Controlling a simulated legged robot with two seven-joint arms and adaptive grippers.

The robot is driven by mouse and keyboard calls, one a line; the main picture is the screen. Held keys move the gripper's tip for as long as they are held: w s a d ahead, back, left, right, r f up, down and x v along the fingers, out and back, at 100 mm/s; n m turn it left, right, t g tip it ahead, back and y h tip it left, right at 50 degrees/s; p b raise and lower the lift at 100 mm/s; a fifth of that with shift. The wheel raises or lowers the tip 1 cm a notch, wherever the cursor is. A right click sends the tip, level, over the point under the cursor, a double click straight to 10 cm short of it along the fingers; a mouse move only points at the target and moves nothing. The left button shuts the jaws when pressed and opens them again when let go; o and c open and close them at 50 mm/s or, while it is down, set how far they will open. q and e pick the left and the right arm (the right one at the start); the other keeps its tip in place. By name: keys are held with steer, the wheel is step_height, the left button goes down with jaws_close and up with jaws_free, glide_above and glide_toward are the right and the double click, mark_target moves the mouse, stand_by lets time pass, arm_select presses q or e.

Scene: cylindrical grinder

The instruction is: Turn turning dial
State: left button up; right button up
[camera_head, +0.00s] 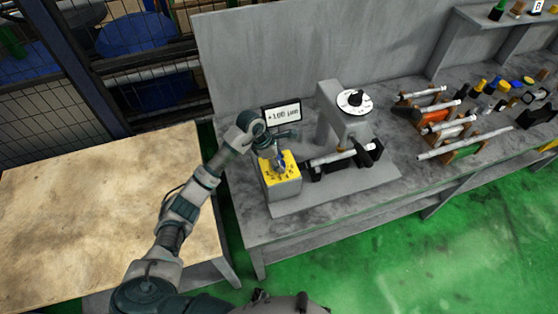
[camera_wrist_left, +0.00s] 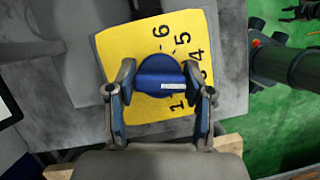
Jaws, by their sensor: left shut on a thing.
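The turning dial is a blue knob (camera_wrist_left: 160,76) with a white mark on a yellow numbered plate (camera_wrist_left: 120,50). In the left wrist view the numbers 1, 4, 5 and 6 show around it; others are covered. My left gripper (camera_wrist_left: 160,92) has its fingers on both sides of the knob and is shut on it. In the head view my left gripper (camera_head: 277,155) reaches down to the yellow-topped box (camera_head: 283,184) at the left end of the bench.
A small display (camera_head: 282,114) reading about 100 µm stands behind the box. A grey machine (camera_head: 330,122) with a white round dial (camera_head: 354,101) stands to the right, with a shaft (camera_head: 332,157) in front. Several shafts lie on racks further right. A wooden table (camera_head: 90,215) is at left.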

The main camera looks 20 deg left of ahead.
arm_select(q)
steer(key=shift+a+n, duration=0.1)
steer(key=shift+n, duration=0.2)
steer(key=shift+w+r+n+t+y, duration=0.1)
steer(key=shift+n+t+y, duration=0.3)
steer(key=shift+n, duration=0.85)
steer(key=shift+n+t+y, duration=0.2)
steer(key=shift+n+t, duration=0.4)
steer(key=shift+n, duration=0.65)
steer(key=o, duration=1.1)
steer(key=v, duration=1.1)
steer(key=shift+r, duration=0.35)
